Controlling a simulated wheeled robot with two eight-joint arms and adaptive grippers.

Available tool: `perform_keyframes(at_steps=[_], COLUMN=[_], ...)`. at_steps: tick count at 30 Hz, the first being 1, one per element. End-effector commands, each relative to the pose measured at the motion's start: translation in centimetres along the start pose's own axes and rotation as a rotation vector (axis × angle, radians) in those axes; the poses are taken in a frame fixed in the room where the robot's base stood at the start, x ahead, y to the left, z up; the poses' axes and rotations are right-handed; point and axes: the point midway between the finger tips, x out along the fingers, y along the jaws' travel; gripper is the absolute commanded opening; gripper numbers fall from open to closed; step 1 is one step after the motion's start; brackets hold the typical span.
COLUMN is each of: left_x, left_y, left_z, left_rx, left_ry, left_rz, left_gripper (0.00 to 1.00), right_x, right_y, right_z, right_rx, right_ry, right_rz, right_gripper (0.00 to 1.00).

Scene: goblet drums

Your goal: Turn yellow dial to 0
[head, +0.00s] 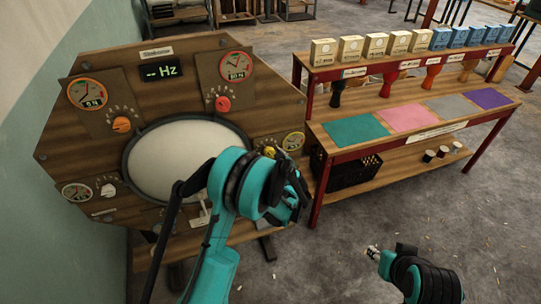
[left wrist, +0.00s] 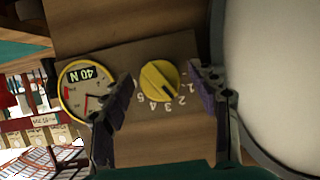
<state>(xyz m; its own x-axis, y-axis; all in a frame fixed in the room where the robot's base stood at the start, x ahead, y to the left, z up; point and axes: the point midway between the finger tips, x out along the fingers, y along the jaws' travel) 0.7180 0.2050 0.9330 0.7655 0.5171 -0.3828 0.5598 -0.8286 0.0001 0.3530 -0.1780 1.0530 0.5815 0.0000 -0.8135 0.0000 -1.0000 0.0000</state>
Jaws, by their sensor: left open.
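The yellow dial (left wrist: 160,82) sits on the wooden panel in the left wrist view, between the two open fingers of my left gripper (left wrist: 163,88). A dark line crosses its face, with one end toward the 1 and 2. Marks 1 to 5 show; I cannot make out the 0. In the head view the yellow dial (head: 269,152) is partly hidden behind my left gripper (head: 284,172). A yellow-rimmed gauge (left wrist: 88,90) beside it has an upside-down readout, apparently 40 N. My right gripper (head: 374,252) is low at right, away from the panel, its jaws unclear.
The panel (head: 120,155) also carries a red dial (head: 222,104), an orange dial (head: 121,124), a white dial (head: 108,190) and a round white drumhead (head: 180,150). A table (head: 390,105) with coloured mats and boxes stands at right. Floor in front is open.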

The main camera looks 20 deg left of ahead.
Motion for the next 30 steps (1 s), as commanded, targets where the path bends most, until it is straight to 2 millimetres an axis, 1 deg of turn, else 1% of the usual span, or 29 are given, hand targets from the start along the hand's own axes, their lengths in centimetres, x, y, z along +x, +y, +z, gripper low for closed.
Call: perform_keyframes(at_steps=[1, 2, 3, 5, 6, 14, 19, 26, 30], left_x=[0.0, 0.0, 0.0, 0.0, 0.0, 0.0, 0.0, 0.1, 0.1], left_y=[0.0, 0.0, 0.0, 0.0, 0.0, 0.0, -0.1, -0.2, -0.3], left_z=[0.0, 0.0, 0.0, 0.0, 0.0, 0.0, 0.1, 0.2, 0.3], left_rx=[0.000, 0.000, 0.000, 0.000, 0.000, -0.008, -0.053, -0.192, -0.310], left_ry=[0.000, 0.000, 0.000, 0.000, 0.000, 0.000, 0.001, 0.001, 0.001], left_rz=[0.000, 0.000, 0.000, 0.000, 0.000, 0.003, 0.022, 0.079, 0.127], left_gripper=[0.54, 0.47, 0.36, 0.20, 0.10, 0.10, 0.10, 0.10, 0.10], right_x=[0.0, 0.0, 0.0, 0.0, 0.0, 0.1, 0.5, 1.5, 2.4], right_y=[0.0, 0.0, 0.0, 0.0, 0.0, 0.0, 0.0, 0.0, 0.0], right_z=[0.0, 0.0, 0.0, 0.0, 0.0, 0.1, 0.3, 1.1, 1.7], right_rx=[0.000, 0.000, 0.000, 0.000, 0.000, 0.000, 0.000, 0.000, 0.000], right_ry=[0.000, 0.000, 0.000, 0.000, 0.000, 0.000, 0.000, 0.000, 0.000], right_rz=[0.000, 0.000, 0.000, 0.000, 0.000, 0.000, 0.000, 0.000, 0.000], right_gripper=[0.40, 0.40, 0.40, 0.40, 0.40, 0.40, 0.40, 0.40, 0.40])
